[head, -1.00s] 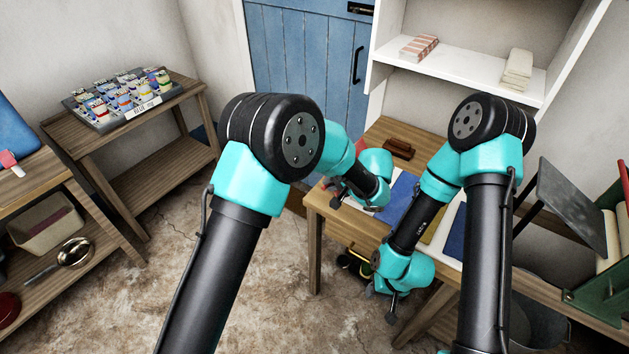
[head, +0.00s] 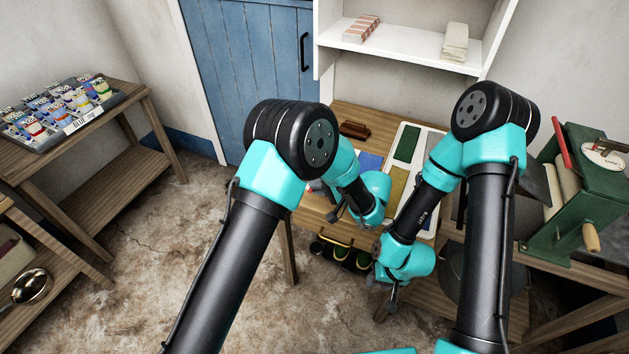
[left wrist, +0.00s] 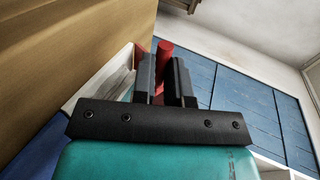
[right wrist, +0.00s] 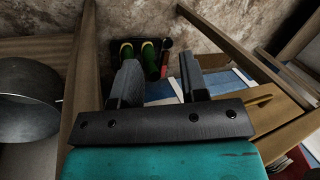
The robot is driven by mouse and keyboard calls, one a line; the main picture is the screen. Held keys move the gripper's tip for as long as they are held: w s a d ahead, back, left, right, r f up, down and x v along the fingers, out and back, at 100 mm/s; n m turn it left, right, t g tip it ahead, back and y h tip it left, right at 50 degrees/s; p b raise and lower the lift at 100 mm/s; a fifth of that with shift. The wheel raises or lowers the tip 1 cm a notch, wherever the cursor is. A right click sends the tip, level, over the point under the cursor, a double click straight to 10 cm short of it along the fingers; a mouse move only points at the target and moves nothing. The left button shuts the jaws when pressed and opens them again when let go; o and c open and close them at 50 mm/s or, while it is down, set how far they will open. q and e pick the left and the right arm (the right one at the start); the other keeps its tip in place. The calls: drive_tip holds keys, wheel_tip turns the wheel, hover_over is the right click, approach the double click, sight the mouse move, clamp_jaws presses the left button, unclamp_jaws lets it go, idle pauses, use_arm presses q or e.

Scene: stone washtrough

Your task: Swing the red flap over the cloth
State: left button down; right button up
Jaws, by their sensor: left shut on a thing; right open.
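In the left wrist view, my left gripper (left wrist: 168,62) is shut on a red rod-like piece (left wrist: 164,49). A second flat red patch shows just left of the fingers, beside a white edge (left wrist: 100,82) and a blue surface (left wrist: 35,155). I cannot tell how these join into the red flap. In the head view my left gripper (head: 336,214) is at the table's left front edge, and my arm hides most of what is there. The cloth cannot be made out for sure. My right gripper (right wrist: 160,72) is open and empty, low in front of the table (head: 393,300).
A brown wooden block (head: 354,130) sits behind. Dark green items (head: 340,253) stand below the front edge. A green hand-cranked machine (head: 590,190) stands at right.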

use_arm(q)
drive_tip(key=shift+s+d+f, duration=0.1)
drive_tip(key=shift+s+f, duration=0.15)
drive_tip(key=shift+f, duration=0.7)
drive_tip(key=shift+s+f, duration=0.1)
drive_tip(key=shift+f, duration=0.05)
drive_tip(key=c, duration=1.5)
unclamp_jaws()
drive_tip(key=o, duration=0.4)
drive_tip(key=shift+r, duration=0.2)
drive_tip(key=shift+d, duration=0.1)
drive_tip(key=shift+r, duration=0.15)
drive_tip(key=shift+r, duration=0.1)
